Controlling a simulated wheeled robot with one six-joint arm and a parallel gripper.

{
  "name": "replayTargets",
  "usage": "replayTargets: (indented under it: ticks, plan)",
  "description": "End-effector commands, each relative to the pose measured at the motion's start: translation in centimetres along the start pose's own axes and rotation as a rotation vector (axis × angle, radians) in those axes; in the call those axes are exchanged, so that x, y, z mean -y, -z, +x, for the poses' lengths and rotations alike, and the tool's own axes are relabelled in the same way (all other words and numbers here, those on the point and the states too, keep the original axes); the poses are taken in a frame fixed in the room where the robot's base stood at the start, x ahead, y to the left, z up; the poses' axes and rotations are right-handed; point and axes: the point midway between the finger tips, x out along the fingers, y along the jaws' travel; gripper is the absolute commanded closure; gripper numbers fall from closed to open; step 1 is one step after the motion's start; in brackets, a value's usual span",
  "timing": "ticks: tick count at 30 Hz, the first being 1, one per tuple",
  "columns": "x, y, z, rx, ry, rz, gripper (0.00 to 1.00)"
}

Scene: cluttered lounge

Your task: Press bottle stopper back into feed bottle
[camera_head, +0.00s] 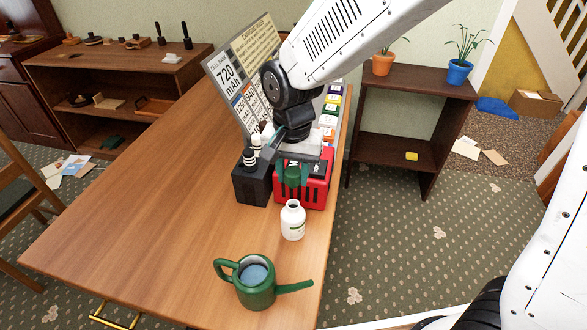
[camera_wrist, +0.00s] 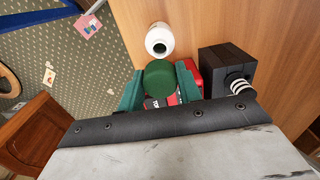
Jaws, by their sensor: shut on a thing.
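The feed bottle (camera_head: 292,222) is white, open-mouthed and upright on the wooden table near its right edge. In the wrist view the bottle (camera_wrist: 160,34) shows its dark open mouth, just beyond my fingertips. A dark green round stopper (camera_wrist: 160,79) sits between the two green fingers of my gripper (camera_wrist: 160,90), which is shut on it. In the head view my gripper (camera_head: 291,178) is behind the bottle, above the front of a red box; the stopper (camera_head: 292,176) shows between the fingers. The stopper and the bottle are apart.
A red box (camera_head: 316,190) and a black block (camera_head: 251,186) with striped pegs stand behind the bottle. A green watering can (camera_head: 256,291) stands in front. A sign (camera_head: 240,72) leans at the back. The table's left side (camera_head: 150,200) is clear.

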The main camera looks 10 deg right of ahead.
Motion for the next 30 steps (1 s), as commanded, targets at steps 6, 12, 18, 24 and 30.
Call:
replayTargets:
  ticks: [6,12,18,24,30]
  plan:
    - [-0.1,0.0,2.0,0.001,-0.002,0.001,0.86]
    - [-0.1,0.1,3.9,0.002,-0.002,0.001,0.86]
    - [-0.1,0.1,5.1,0.001,-0.001,0.001,0.86]
    - [-0.1,0.1,5.4,0.000,0.000,0.001,0.86]
    - [-0.1,0.1,5.4,0.000,0.000,0.001,0.86]
